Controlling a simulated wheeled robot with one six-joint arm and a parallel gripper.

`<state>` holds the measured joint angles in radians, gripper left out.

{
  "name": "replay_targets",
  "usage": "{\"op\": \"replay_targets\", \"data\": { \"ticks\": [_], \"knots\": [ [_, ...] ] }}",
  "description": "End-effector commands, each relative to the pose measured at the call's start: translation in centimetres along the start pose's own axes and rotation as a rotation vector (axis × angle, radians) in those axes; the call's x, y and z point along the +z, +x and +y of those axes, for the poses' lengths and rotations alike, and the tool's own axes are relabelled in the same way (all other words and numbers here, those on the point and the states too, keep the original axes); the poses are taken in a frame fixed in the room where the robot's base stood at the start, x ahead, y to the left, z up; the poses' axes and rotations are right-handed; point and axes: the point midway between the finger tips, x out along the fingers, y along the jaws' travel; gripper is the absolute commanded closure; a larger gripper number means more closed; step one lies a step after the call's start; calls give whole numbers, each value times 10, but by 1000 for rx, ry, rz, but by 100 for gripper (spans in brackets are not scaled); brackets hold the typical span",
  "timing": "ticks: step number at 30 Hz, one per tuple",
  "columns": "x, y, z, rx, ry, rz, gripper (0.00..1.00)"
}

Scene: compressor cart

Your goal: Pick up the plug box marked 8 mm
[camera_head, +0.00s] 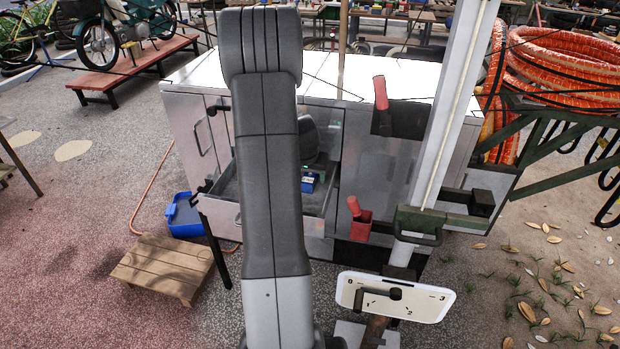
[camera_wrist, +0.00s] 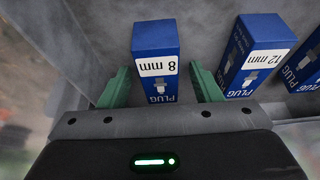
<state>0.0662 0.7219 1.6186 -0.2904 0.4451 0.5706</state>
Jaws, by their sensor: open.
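The blue plug box marked 8 mm (camera_wrist: 156,50) stands in the upper middle of the wrist view, its white label upside down. My gripper (camera_wrist: 160,80) is open, with one green finger on each side of this box. Small gaps show between the fingers and the box sides. A second blue plug box marked 12 mm (camera_wrist: 258,55) stands to the right, just beyond the right finger. In the head view my arm hides most of the tray area, and a small blue box (camera_head: 309,182) shows just right of it.
Another blue plug box (camera_wrist: 305,62) is cut off at the right edge of the wrist view. The boxes stand in a grey tray (camera_head: 322,207) on the cart front. A blue bin (camera_head: 184,217) stands lower left.

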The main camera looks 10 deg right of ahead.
Motion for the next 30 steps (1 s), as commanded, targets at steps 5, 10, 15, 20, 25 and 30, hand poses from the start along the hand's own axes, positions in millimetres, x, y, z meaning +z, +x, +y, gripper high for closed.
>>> {"op": "replay_targets", "data": {
  "ticks": [5, 10, 15, 20, 25, 30],
  "knots": [
    [0, 3, 0, -1, 0, 1, 42],
    [0, 3, 0, -1, 0, 1, 42],
    [0, 4, 0, -1, 0, 1, 42],
    [1, 5, 0, -1, -1, 1, 42],
    [1, 6, 0, -1, -1, 1, 42],
    [1, 6, 0, -1, -1, 1, 63]
  ]
}}
